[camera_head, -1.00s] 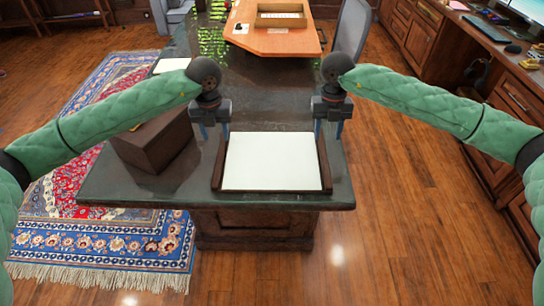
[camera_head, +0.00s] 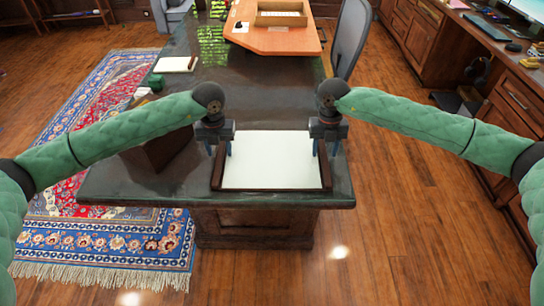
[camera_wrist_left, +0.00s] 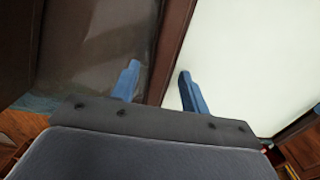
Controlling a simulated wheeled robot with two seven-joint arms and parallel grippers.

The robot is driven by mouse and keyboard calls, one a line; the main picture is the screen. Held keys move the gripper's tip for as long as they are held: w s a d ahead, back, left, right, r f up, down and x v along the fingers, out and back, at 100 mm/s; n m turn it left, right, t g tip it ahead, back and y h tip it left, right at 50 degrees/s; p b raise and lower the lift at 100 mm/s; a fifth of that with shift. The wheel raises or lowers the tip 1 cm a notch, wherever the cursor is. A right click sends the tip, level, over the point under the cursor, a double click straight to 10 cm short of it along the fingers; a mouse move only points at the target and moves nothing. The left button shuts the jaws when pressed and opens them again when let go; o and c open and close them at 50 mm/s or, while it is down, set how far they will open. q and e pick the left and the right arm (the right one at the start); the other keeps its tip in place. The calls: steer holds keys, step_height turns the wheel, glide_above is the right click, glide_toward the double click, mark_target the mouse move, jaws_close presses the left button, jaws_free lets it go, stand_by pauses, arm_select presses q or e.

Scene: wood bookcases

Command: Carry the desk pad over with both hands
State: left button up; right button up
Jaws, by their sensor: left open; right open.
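The desk pad (camera_head: 272,165) lies flat on the near end of the dark desk. It is white with dark brown side strips, and it also shows in the left wrist view (camera_wrist_left: 245,60). My left gripper (camera_head: 219,149) is open above the pad's left edge. In the left wrist view its blue fingers (camera_wrist_left: 155,85) stand apart, one on each side of the brown strip. My right gripper (camera_head: 326,149) is open above the pad's right edge. Whether the fingers touch the pad cannot be told.
The dark desk (camera_head: 270,90) is clear behind the pad. A dark brown box (camera_head: 155,150) stands left of the pad, partly behind my left arm. A notepad (camera_head: 176,65) lies farther back. An orange board (camera_head: 275,38) with a tray (camera_head: 281,14) is at the far end.

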arm_select(q)
steer(key=shift+f, duration=0.2)
arm_select(e)
steer(key=shift+f, duration=0.2)
arm_select(q)
jaws_close()
arm_select(e)
jaws_close()
arm_select(q)
steer(key=shift+r, duration=0.2)
arm_select(e)
steer(key=shift+r, duration=0.2)
